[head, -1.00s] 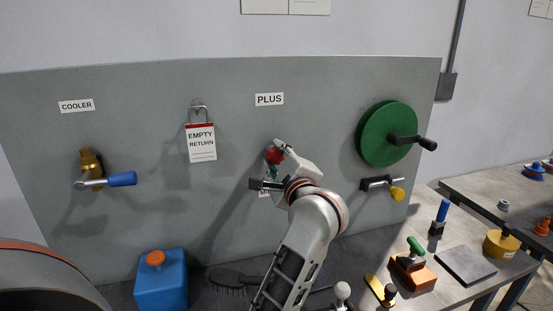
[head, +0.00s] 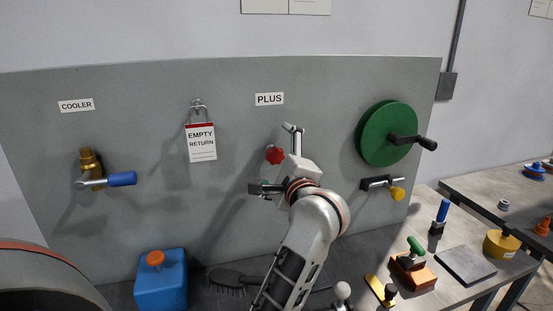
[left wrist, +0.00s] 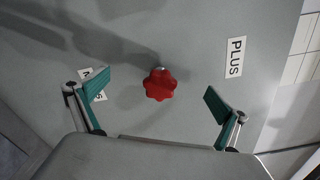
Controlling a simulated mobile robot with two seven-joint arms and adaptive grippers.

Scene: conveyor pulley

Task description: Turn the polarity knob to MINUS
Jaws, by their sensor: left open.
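The red lobed polarity knob (head: 274,155) sits on the grey panel below the PLUS label (head: 269,99). My left gripper (head: 277,159) is open in front of the panel, with one finger above right of the knob and the other below left. In the left wrist view the knob (left wrist: 160,84) lies between the spread teal fingertips (left wrist: 155,93), with clear gaps on both sides. The PLUS label (left wrist: 235,57) is at the right there. A second label (left wrist: 96,84), showing an M, is partly hidden behind a finger. My right gripper is not in view.
A green crank wheel (head: 383,134) and a yellow-knobbed lever (head: 397,193) are right of my arm. A padlock tag (head: 201,142) and a blue-handled valve (head: 122,179) are to the left. A blue canister (head: 161,281) stands below on the bench.

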